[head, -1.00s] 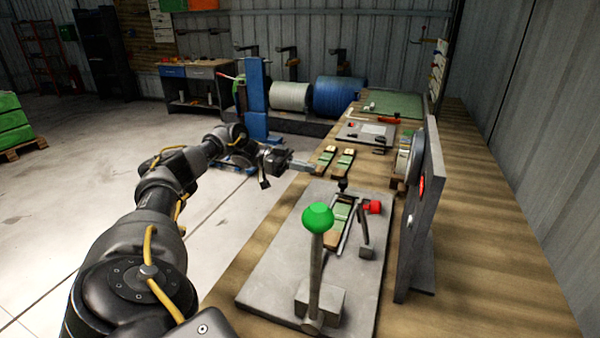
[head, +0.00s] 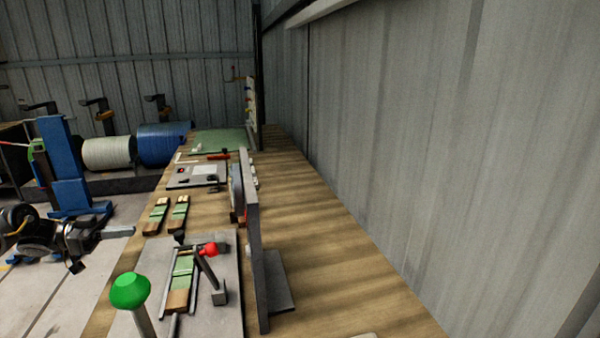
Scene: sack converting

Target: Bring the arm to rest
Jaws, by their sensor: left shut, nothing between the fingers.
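My left arm comes in at the left edge of the head view. Its gripper (head: 118,232) is shut and empty, with its fingers pointing right. It hovers left of the two wood-and-green pieces, near the bench's left edge, apart from everything. My right gripper is outside the view.
The wooden bench (head: 345,290) carries a grey plate with a green-knobbed lever (head: 130,291), a red-knobbed lever (head: 209,250) and a green-and-wood piece (head: 182,272). An upright grey panel (head: 254,240) stands beside it. Two wood-and-green pieces (head: 156,215) lie behind. A corrugated wall (head: 450,130) bounds the right.

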